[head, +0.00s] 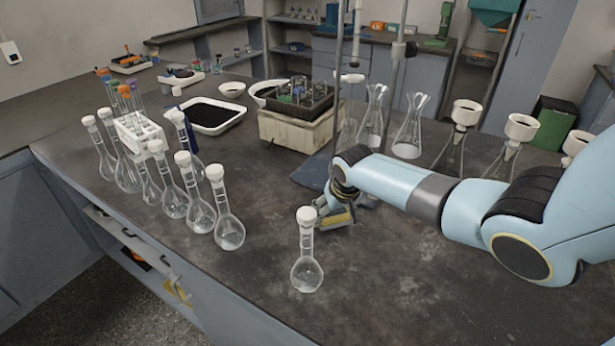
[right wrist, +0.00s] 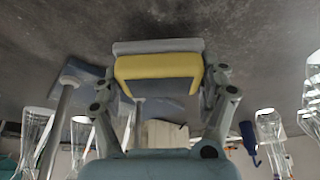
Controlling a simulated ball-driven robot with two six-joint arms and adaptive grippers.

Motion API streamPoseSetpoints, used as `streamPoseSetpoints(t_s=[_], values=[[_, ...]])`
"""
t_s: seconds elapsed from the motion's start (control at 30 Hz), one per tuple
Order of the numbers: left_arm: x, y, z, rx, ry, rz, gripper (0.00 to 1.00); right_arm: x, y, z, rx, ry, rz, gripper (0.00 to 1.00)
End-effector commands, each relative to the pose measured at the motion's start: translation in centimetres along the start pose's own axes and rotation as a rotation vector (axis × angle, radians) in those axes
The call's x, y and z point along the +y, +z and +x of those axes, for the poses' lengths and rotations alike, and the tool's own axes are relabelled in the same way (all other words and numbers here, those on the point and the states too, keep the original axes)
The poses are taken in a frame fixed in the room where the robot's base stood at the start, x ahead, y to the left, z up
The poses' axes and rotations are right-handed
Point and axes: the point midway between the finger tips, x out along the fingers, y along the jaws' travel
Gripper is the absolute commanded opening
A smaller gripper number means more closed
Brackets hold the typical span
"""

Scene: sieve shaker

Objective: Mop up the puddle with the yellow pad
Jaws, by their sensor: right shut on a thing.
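My right gripper (head: 338,212) is low over the dark bench, right of the lone stoppered flask. In the right wrist view it (right wrist: 160,85) is shut on the yellow pad (right wrist: 158,66), which has a grey layer (right wrist: 158,46) along one side. The pad is at or just above the bench top; I cannot tell whether it touches. I cannot make out a clear puddle; the bench top (head: 400,285) shows only blotchy lighter patches. My left gripper is not in view.
A stoppered flask (head: 307,262) stands close by, toward the front. Several more flasks and a white rack (head: 140,134) stand at left. A stand base (head: 312,172) and clear flasks (head: 408,138) are behind. The front right bench is clear.

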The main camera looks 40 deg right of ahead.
Motion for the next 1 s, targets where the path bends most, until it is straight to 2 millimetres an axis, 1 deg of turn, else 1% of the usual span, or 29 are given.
streamPoseSetpoints(t_s=[0.03,0.3,0.43,1.0], values=[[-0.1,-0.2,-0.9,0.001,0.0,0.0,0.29,0.0,-0.6,-0.9,0.002,0.0,0.0,0.4],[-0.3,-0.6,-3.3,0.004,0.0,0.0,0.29,0.0,-2.0,-3.2,0.002,-0.001,-0.002,0.4],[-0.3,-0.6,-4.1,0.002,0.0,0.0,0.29,0.0,-2.6,-4.0,0.002,-0.001,-0.002,0.4],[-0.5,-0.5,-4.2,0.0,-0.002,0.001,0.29,0.1,-2.7,-4.1,0.002,-0.003,-0.007,0.4]])
